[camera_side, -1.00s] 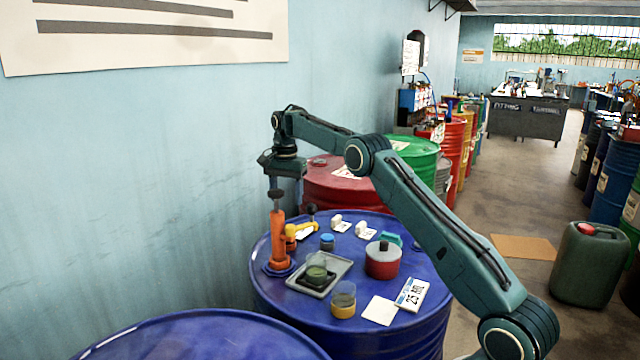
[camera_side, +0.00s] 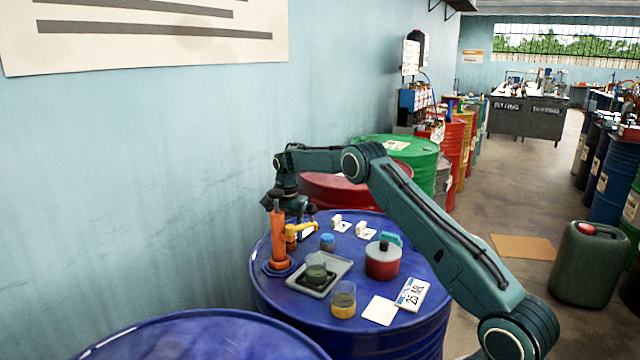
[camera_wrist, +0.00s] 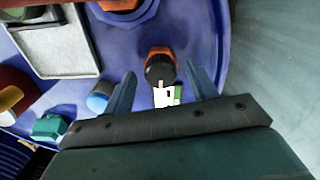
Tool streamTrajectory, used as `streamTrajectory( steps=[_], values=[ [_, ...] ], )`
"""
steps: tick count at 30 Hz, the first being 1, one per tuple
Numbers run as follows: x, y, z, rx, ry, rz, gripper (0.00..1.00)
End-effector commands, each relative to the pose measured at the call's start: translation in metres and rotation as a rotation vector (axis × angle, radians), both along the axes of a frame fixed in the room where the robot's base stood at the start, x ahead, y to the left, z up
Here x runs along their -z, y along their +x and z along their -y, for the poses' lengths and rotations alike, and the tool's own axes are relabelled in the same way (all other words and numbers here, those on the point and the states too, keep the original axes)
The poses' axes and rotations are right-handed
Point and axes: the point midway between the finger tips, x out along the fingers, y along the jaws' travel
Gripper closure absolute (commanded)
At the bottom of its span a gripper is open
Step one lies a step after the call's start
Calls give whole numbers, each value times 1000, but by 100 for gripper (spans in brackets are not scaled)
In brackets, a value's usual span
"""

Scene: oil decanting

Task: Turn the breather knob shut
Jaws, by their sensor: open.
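The breather knob (camera_wrist: 160,68) is round and black with a pale pointer, on an orange-red base, in the wrist view. A small white and green label (camera_wrist: 172,95) lies beside it. My gripper (camera_wrist: 160,85) is open, with one finger on each side of the knob. I see no contact, and I cannot tell how far the fingertips are above the drum top. In the side view my gripper (camera_side: 290,204) is low behind the orange pump (camera_side: 278,235), which hides part of it. The knob is hard to make out there.
The blue drum (camera_side: 385,325) carries a grey tray (camera_side: 338,270) with a glass, a yellow-bottomed jar (camera_side: 343,302), a red can (camera_side: 382,262), a blue-capped jar (camera_side: 327,242) and white cards. The pump's yellow spout (camera_side: 298,230) juts close to my gripper. The wall is near on the left.

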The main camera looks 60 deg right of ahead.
Motion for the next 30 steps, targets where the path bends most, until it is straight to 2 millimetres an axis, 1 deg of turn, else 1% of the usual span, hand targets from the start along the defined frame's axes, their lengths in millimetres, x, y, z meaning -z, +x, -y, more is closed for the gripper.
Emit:
streamTrajectory(
  steps=[7,11,12,14,20,27,30],
  values=[
    [0,0,0,0,0,0,43],
    [0,0,0,0,0,0,68],
    [0,0,0,0,0,0,76],
    [0,0,0,0,0,0,87],
    [0,0,0,-20,0,0,87],
    [0,0,0,-118,0,0,87],
    [0,0,0,-134,0,1,87]
  ],
)
